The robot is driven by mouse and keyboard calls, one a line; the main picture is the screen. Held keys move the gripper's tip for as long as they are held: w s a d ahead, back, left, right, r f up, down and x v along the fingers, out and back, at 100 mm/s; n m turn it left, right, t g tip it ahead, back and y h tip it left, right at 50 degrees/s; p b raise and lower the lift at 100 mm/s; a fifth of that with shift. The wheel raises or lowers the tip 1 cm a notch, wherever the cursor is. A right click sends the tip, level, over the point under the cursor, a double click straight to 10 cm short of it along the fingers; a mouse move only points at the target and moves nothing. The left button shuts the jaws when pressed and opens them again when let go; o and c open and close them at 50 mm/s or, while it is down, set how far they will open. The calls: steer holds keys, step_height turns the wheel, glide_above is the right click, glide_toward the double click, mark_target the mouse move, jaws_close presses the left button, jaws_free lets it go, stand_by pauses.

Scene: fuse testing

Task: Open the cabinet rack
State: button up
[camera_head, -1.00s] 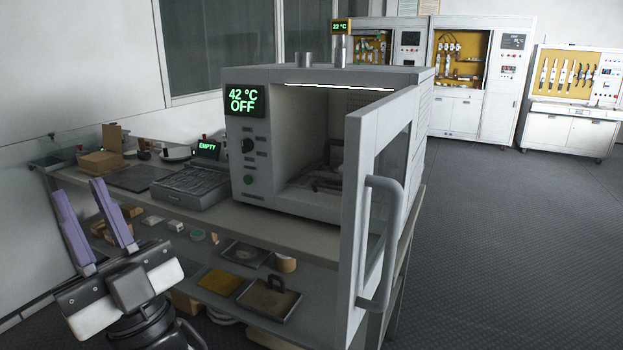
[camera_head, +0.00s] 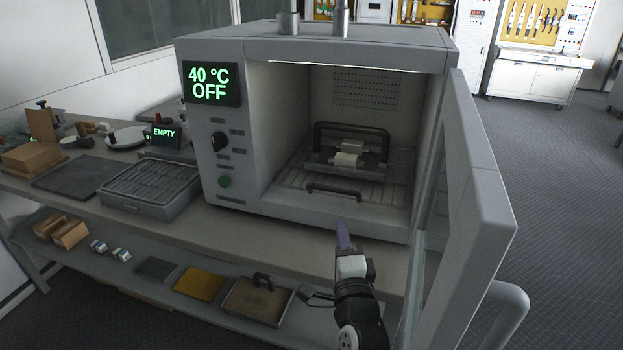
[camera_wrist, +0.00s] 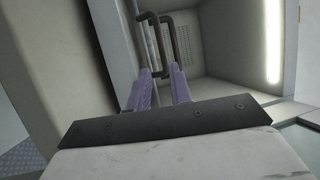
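The cabinet (camera_head: 320,225) is a grey oven with its door (camera_head: 478,170) swung open to the right; its display reads 40 °C OFF. Inside, the rack (camera_head: 385,196) lies flat on the chamber floor, with a dark front handle (camera_head: 334,191). A carrier with a tall dark handle (camera_head: 352,128) and a pale cylindrical part sits on the rack. My gripper (camera_head: 343,226) is outside the opening, just in front of and below the rack handle, seen edge-on. In the wrist view my purple fingers (camera_wrist: 160,70) are apart and point at the rack handle (camera_wrist: 148,42); contact cannot be told.
The open door and its bar handle (camera_head: 510,315) stand right of my gripper. A grey tray box (camera_head: 150,190) and an EMPTY display (camera_head: 164,136) are left of the cabinet. A lower shelf holds a yellow plate (camera_head: 199,284) and a handled plate (camera_head: 256,299).

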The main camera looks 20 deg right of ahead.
mark_target(334, 192)
steer(key=p+x, duration=0.3)
steer(key=x, duration=1)
steer(key=shift+w+d+r+p, duration=0.15)
steer(key=shift+w+d+p, duration=0.05)
steer(key=shift+p, duration=0.15)
jaws_close()
